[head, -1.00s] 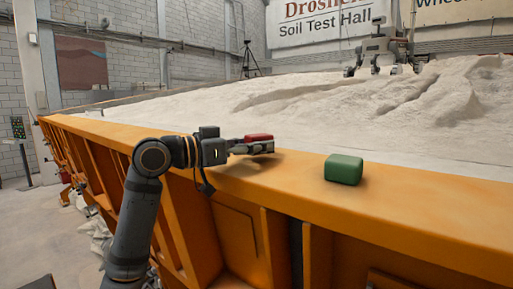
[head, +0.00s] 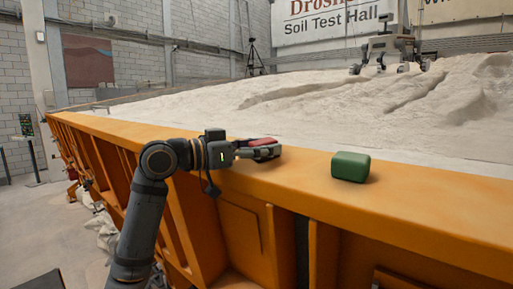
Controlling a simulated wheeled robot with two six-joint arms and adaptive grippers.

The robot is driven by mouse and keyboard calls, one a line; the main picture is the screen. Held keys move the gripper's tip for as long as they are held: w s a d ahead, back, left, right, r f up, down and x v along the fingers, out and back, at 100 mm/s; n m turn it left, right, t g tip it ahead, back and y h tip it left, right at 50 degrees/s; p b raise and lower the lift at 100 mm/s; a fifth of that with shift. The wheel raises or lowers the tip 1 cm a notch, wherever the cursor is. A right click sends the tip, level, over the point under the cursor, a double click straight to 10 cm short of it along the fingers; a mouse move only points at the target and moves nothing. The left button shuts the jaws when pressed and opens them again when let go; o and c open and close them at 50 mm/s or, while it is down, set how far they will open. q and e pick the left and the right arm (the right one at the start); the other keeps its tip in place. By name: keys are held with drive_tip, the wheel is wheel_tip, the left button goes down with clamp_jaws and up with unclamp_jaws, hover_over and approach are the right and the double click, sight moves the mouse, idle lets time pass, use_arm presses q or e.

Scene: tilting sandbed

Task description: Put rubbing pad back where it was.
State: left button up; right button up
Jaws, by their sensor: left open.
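A small red pad (head: 262,141) is at the fingers of my left gripper (head: 268,152), over the top of the orange rim (head: 425,202). My left gripper is open, with its fingers at the pad's lower edge. The pad looks low, at or very near the rim surface; I cannot tell whether it touches. A green rounded block (head: 350,166) sits on the rim to the right, apart from the gripper. I cannot tell from looks alone which one is the rubbing pad. My right gripper is not in view.
Pale sand (head: 300,110) fills the bed behind the rim. A wheeled rover (head: 390,48) stands on the sand at the back right. A tripod (head: 252,58) stands at the back. The rim top right of the green block is clear.

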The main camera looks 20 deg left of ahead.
use_arm(q)
drive_tip(key=b+v, duration=0.7)
drive_tip(key=v, duration=0.5)
drive_tip(key=shift+r, duration=0.25)
